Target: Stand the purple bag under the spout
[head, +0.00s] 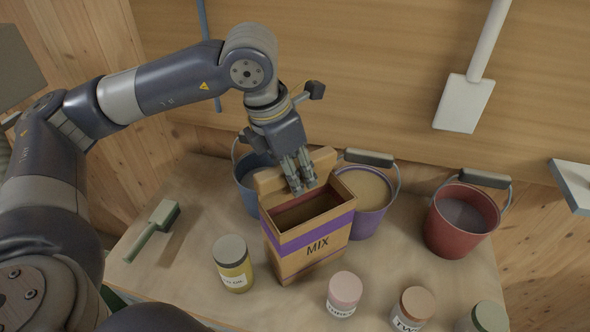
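My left gripper (299,176) comes down from above at the bag's back rim, fingers pointing down and close together. I cannot tell whether they hold the rim. A tan piece (321,161) shows behind the fingers; whether it is part of the bag is unclear. No spout can be made out. My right gripper is not in view.
A yellow jar (232,270), a pink-lidded jar (343,300) and other jars stand in front. A green brush (150,233) lies left, with bare table around it.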

